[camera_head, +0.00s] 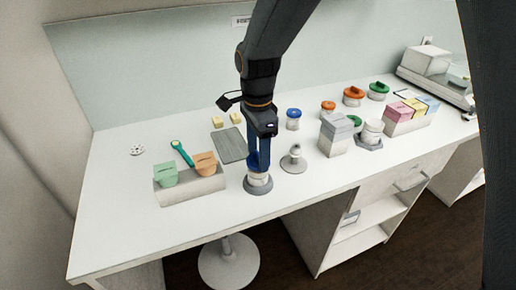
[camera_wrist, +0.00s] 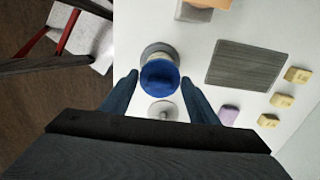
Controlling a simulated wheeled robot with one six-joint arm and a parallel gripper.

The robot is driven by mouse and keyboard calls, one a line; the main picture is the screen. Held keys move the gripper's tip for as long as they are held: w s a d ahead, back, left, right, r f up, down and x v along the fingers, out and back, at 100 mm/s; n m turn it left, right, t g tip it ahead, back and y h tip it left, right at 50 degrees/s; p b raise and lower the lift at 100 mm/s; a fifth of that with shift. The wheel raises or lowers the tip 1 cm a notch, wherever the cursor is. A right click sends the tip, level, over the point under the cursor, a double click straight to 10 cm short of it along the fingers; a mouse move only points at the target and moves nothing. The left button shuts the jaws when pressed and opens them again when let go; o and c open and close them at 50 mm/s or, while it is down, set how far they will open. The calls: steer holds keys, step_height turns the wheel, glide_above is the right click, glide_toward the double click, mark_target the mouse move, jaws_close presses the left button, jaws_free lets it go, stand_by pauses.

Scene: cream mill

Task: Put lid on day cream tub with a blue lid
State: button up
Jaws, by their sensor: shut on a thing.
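My gripper (camera_wrist: 159,82) is shut on a blue lid (camera_wrist: 161,75), which sits between its fingertips in the wrist view. In the head view, my gripper (camera_head: 258,166) points straight down over a white tub (camera_head: 258,180) on a round grey stand (camera_head: 258,190). The stand's rim also shows in the wrist view (camera_wrist: 152,46), partly covered by the lid. The fingers hide most of the lid in the head view. I cannot tell whether the lid touches the tub. Another white tub with a blue lid (camera_head: 293,119) stands farther back.
A small grey stand with a knob (camera_head: 293,161) is close on the right. A tray with green and orange boxes (camera_head: 190,190) is on the left. A grey mat (camera_head: 229,146) lies behind. Grey boxes (camera_head: 334,136) and lidded tubs are farther right. The front left table is clear.

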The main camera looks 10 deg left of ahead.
steer(key=shift+f, duration=0.35)
steer(key=shift+p, duration=0.5)
stand_by(0.9)
steer(key=shift+f+p, duration=0.55)
steer(key=shift+f, duration=0.1)
stand_by(1.9)
steer(key=o, duration=1.6)
steer(key=shift+c, duration=0.2)
steer(key=shift+r+p, duration=2.65)
steer(key=shift+r, duration=0.9)
